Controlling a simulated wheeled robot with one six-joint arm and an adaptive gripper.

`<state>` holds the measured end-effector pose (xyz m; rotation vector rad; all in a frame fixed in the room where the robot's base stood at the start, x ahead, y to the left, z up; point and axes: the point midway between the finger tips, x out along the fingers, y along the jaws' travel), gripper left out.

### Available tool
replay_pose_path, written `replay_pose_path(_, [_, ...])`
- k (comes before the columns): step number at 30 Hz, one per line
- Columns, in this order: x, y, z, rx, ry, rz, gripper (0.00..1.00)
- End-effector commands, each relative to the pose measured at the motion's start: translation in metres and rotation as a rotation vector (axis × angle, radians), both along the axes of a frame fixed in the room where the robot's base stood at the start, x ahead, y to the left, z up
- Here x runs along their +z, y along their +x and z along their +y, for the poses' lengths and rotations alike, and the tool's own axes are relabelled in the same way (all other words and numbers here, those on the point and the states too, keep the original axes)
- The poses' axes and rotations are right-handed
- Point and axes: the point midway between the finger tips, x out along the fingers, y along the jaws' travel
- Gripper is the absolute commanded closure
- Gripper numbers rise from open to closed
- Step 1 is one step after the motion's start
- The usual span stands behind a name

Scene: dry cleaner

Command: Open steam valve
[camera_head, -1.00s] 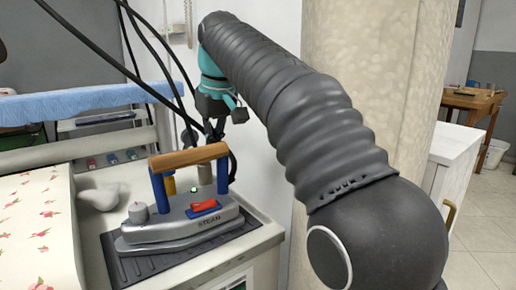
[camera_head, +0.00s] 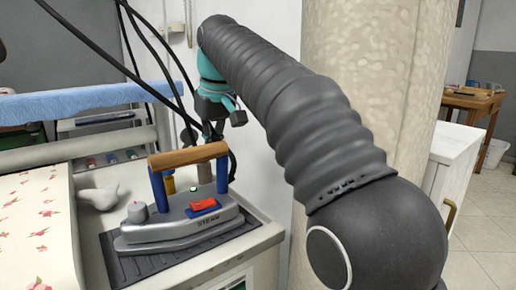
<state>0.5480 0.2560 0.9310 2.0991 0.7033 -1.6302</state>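A grey steam iron (camera_head: 180,228) marked "STEAM" rests on a dark ribbed mat (camera_head: 140,268). It has a wooden handle (camera_head: 188,155) on blue posts. A red rocker switch (camera_head: 204,204) sits in a blue frame on its top, one end tipped up. A small green light (camera_head: 194,189) shows behind it, and a grey knob (camera_head: 137,212) stands at the left end. I cannot tell which part is the steam valve. My gripper (camera_head: 205,134) hangs behind and above the handle, apart from the switch. Cables and my arm partly cover it, so its fingers are unclear.
Black cables (camera_head: 110,58) hang across the upper left, in front of my gripper. A flowered ironing surface (camera_head: 32,230) lies at the left, with a pale rounded object (camera_head: 98,197) beside it. A thick pillar (camera_head: 385,90) stands close behind my arm.

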Motion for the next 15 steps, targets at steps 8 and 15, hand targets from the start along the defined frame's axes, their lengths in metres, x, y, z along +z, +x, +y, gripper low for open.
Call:
replay_pose_path(8, [0.0002,0.0017,0.0020,0.000,-0.001,0.001,1.00])
replay_pose_path(15, [0.0002,0.0033,0.0035,0.000,-0.001,0.001,1.00])
